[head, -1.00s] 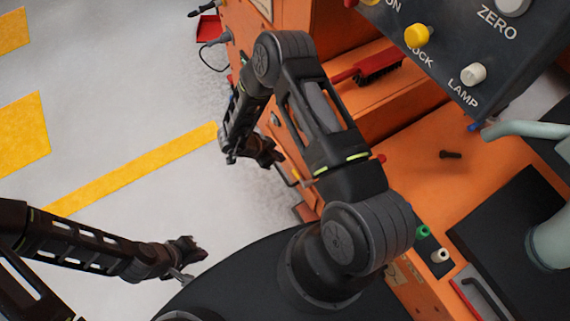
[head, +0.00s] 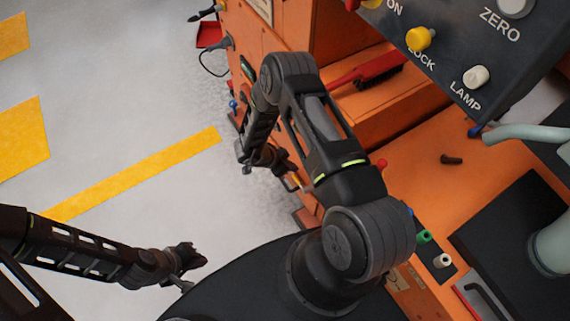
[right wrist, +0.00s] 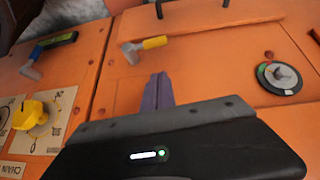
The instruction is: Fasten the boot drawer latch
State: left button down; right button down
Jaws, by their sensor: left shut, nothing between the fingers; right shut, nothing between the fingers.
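In the right wrist view a lever with a yellow grip and a grey metal head (right wrist: 144,48) sits on the orange front panel (right wrist: 210,55), probably the boot drawer latch; no label on it can be read. A black bar handle (right wrist: 205,6) is at the panel's top edge. My right gripper (right wrist: 158,92) is shut and empty, its fingers in front of the panel, below the lever in the picture and apart from it. In the head view my right gripper (head: 291,172) is low beside the orange machine, partly hidden by my arm. My left gripper (head: 197,257) is shut and empty over the floor.
A lever with a green and black grip (right wrist: 52,45), a yellow knob (right wrist: 30,115) and a round dial (right wrist: 280,77) surround the panel. In the head view a control box (head: 470,50), a red brush (head: 370,72) and a bolt (head: 452,159) are around the machine's top. The left floor is clear.

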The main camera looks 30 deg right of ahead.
aim_at(295, 179)
jog(key=x, duration=0.3)
jog(key=shift+s+d+f, duration=0.1)
jog(key=shift+d+f, duration=0.05)
jog(key=shift+f, duration=0.2)
jog(key=shift+s+a+f+b, duration=0.1)
jog(key=shift+a+f+b, duration=0.1)
jog(key=shift+f, duration=0.4)
jog(key=shift+a+f+b, duration=0.1)
jog(key=shift+a+f, duration=0.1)
jog(key=shift+f, duration=0.4)
jog(key=shift+a+f, duration=0.1)
jog(key=shift+f, duration=0.45)
jog(key=shift+s, duration=0.1)
